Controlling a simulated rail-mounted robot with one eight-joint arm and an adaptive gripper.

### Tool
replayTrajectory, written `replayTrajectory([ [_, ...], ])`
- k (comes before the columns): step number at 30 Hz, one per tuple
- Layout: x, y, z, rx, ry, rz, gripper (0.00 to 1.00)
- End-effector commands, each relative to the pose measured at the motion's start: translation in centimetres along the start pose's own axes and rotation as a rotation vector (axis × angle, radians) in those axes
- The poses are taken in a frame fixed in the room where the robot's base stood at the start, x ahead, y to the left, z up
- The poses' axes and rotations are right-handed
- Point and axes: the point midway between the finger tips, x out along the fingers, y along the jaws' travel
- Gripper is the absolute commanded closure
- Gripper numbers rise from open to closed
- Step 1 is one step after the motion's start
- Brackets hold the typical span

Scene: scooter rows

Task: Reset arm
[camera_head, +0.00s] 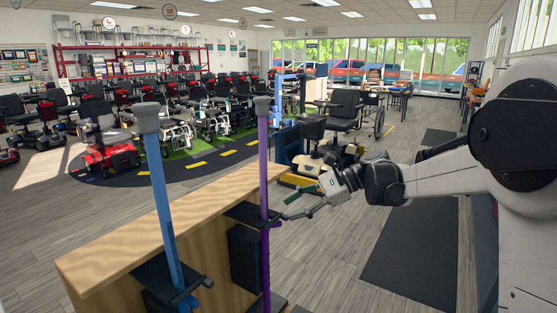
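My arm (440,178) reaches in from the right side of the head view, pointing left. My gripper (292,205) is at its end, close to the purple pole and just right of the wooden counter. Its thin dark fingers look spread apart, and I see nothing between them. Whether a finger touches the purple pole's dark bracket is too small to tell.
A blue pole (163,190) and a purple pole (264,165) stand upright in dark brackets at the wooden counter (150,222). A dark mat (412,262) lies under my arm. Rows of scooters (105,140), a wheelchair (376,118) and a powered chair (340,112) stand behind.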

Motion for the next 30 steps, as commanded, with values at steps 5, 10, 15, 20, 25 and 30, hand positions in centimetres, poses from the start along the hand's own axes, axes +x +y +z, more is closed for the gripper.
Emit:
replayTrajectory([
  [5,-1.0,2.8,2.5,-0.120,0.145,-0.001,0.68],
  [10,-2.1,5.9,4.0,-0.245,0.285,0.016,0.68],
  [15,-3.3,9.3,5.2,-0.377,0.423,0.049,0.68],
  [20,-4.6,12.8,6.0,-0.508,0.549,0.095,0.68],
  [25,-6.1,16.7,6.5,-0.653,0.680,0.161,0.68],
  [30,-7.7,20.6,6.7,-0.802,0.807,0.245,0.68],
])
